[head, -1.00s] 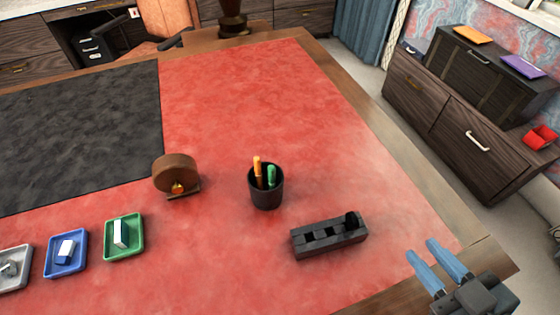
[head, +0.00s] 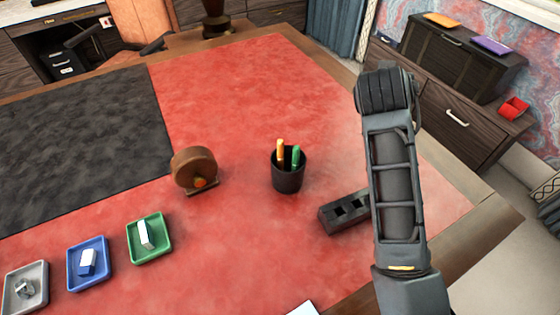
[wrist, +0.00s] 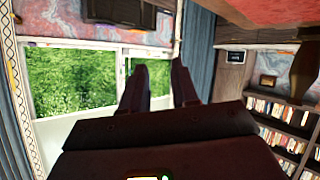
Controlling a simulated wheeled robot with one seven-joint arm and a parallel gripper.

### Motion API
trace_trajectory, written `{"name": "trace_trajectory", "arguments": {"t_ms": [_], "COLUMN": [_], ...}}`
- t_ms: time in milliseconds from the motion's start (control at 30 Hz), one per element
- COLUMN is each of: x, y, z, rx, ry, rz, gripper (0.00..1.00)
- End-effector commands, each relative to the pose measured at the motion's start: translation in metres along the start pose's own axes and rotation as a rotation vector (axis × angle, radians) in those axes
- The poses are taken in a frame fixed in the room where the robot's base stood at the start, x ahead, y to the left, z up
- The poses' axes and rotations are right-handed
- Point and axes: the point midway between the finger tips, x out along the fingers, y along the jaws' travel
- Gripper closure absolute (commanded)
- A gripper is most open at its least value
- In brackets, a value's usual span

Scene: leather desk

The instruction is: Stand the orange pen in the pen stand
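An orange pen (head: 280,152) stands in a round black cup (head: 288,180), the likely pen stand, with a green pen (head: 296,157) to its right. Their lower parts are hidden inside the cup. The cup is upright on the red desk top, right of the middle. My gripper (wrist: 160,82) shows in the wrist view with its two fingers apart and nothing between them. It is not visible in the head view, where my arm rises on the right. The wrist view is turned over and shows the window and shelves, not the pen or cup.
A black slotted block (head: 345,211) lies right of the cup, partly behind my arm. A round brown object (head: 194,167) stands left of it. Grey (head: 40,272), blue (head: 102,270) and green (head: 162,246) trays sit at lower left. The red surface behind the cup is clear.

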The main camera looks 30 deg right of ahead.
Motion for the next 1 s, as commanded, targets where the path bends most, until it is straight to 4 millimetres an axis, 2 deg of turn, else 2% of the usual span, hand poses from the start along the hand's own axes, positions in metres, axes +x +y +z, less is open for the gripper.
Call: {"name": "trace_trajectory", "arguments": {"t_ms": [33, 167, 267, 367, 500, 700, 833, 1000], "x": [-0.001, -0.006, -0.019, -0.039, -0.078, -0.134, -0.155, -0.157], "y": [-0.011, -0.033, -0.056, -0.084, -0.126, -0.172, -0.186, -0.192], "z": [-0.002, 0.003, 0.013, 0.025, 0.041, 0.055, 0.059, 0.069], "rx": [0.055, 0.176, 0.260, 0.331, 0.402, 0.438, 0.439, 0.438], "ry": [-0.056, -0.225, -0.373, -0.535, -0.768, -1.027, -1.111, -1.140], "rz": [0.009, 0.041, 0.050, 0.049, 0.034, 0.009, 0.000, 0.001], "gripper": [0.71, 0.71, 0.71, 0.71, 0.71, 0.71, 0.71, 0.71]}}
